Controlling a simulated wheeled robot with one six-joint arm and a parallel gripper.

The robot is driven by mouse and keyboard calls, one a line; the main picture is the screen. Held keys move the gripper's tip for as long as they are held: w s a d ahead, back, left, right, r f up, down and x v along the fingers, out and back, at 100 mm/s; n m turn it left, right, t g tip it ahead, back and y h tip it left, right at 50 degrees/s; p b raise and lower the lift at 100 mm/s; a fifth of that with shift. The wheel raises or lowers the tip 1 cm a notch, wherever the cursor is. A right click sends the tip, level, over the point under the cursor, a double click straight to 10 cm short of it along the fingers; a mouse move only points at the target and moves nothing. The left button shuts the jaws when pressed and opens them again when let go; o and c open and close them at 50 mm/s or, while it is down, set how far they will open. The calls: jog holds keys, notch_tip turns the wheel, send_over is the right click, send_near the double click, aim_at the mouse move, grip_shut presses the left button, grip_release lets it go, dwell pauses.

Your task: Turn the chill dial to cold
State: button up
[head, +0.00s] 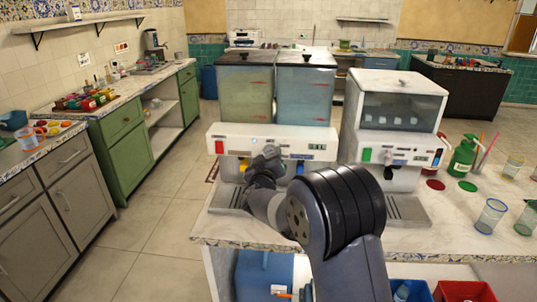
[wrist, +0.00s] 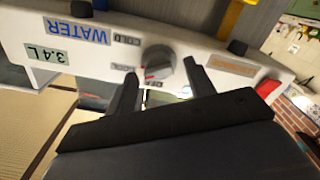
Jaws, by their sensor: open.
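The chill dial (wrist: 158,62) is a grey round knob on the white front panel of the left drink dispenser (head: 255,138). In the wrist view the panel appears upside down, with small labels for cold, cool and off beside the dial. My gripper (wrist: 160,72) is open, with one finger on each side of the dial in the picture. I cannot tell whether the fingers touch it. In the head view my gripper (head: 268,158) is at the panel's front and hides the dial. The dial's exact setting is unclear.
The panel carries a blue WATER label (wrist: 76,32) and a 3.4 L display (wrist: 47,55). A second dispenser (head: 398,118) stands to the right. A green bottle (head: 462,158) and cups (head: 490,215) stand on the right counter. The floor (head: 160,215) to the left is clear.

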jog(key=shift+w, duration=0.45)
jog(key=c, duration=1)
jog(key=shift+o, duration=0.2)
jog(key=shift+m+b, duration=0.3)
jog(key=shift+m, duration=0.1)
jog(key=m+b, duration=0.3)
jog(key=m, duration=0.2)
jog(key=shift+d+f+b, duration=0.1)
jog(key=shift+d+b, duration=0.05)
jog(key=shift+b, duration=0.15)
jog(key=m+b, duration=0.3)
jog(key=m, duration=0.3)
